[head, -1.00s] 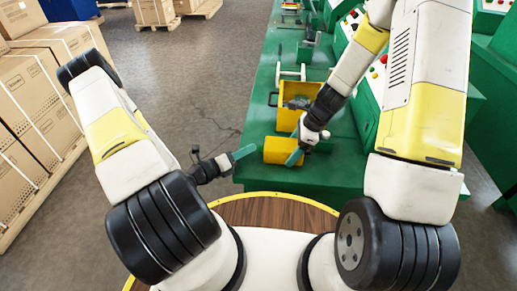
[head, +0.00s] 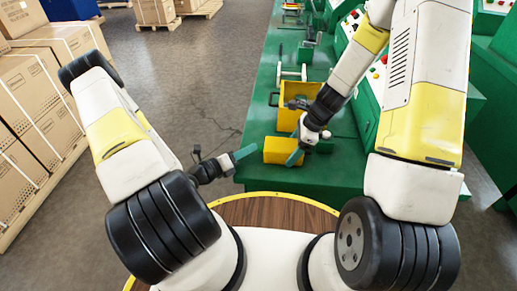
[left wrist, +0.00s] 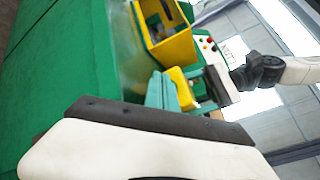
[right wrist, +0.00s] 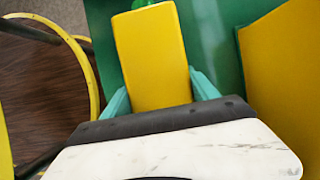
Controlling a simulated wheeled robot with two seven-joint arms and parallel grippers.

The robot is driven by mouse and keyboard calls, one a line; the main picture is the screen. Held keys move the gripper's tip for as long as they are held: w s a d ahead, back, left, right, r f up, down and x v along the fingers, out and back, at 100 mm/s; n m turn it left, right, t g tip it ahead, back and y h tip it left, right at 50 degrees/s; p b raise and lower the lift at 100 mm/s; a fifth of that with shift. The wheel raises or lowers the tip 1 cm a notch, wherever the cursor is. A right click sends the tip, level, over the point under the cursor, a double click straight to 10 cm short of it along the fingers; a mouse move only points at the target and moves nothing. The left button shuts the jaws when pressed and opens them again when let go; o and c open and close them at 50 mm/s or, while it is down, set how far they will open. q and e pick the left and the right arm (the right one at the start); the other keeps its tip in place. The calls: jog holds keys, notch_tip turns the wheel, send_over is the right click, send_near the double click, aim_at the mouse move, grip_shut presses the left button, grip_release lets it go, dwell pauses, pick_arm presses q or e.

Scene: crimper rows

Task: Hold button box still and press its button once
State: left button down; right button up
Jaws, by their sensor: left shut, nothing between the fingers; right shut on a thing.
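The button box (head: 281,151) is a yellow block at the near end of the green bench. My right gripper (right wrist: 160,95) is shut on it, with one teal finger on each side; the box also shows in the left wrist view (left wrist: 181,86). A small bright green part (right wrist: 148,3), perhaps the button, shows at the box's far end in the right wrist view, cut by the frame edge. My left gripper (head: 243,153) is shut and empty. Its teal fingers point at the left end of the box, with a small gap showing in the head view.
A yellow open bin (head: 291,93) stands on the green bench (head: 256,110) behind the box. More tools lie further back along the bench. A control panel with buttons is on the right. Cardboard boxes (head: 35,100) are stacked on pallets at the left, and the floor between is clear.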

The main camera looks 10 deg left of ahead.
pick_arm(q)
jog(key=shift+s+d+r, duration=0.1)
jog(key=shift+s+d, duration=0.05)
jog(key=shift+d, duration=0.35)
jog(key=shift+s+d, duration=0.15)
jog(key=shift+d, duration=0.35)
jog(key=shift+a, duration=0.25)
dwell(0.4)
jog(key=shift+w+a, duration=0.15)
jog(key=shift+a, duration=2.65)
jog(key=a+f+m+g+h, duration=0.1)
jog(key=a+m+g+h, duration=0.5)
jog(key=m, duration=1.2)
jog(key=a+g, duration=0.3)
jog(key=g, duration=0.2)
jog(key=shift+a+f+h, duration=0.15)
jog(key=shift+a+h, duration=0.1)
jog(key=shift+h, duration=0.05)
jog(key=shift+d, duration=0.1)
jog(key=d, duration=1.3)
jog(key=shift+w+d+r, duration=0.35)
jog(key=shift+w+d, duration=0.05)
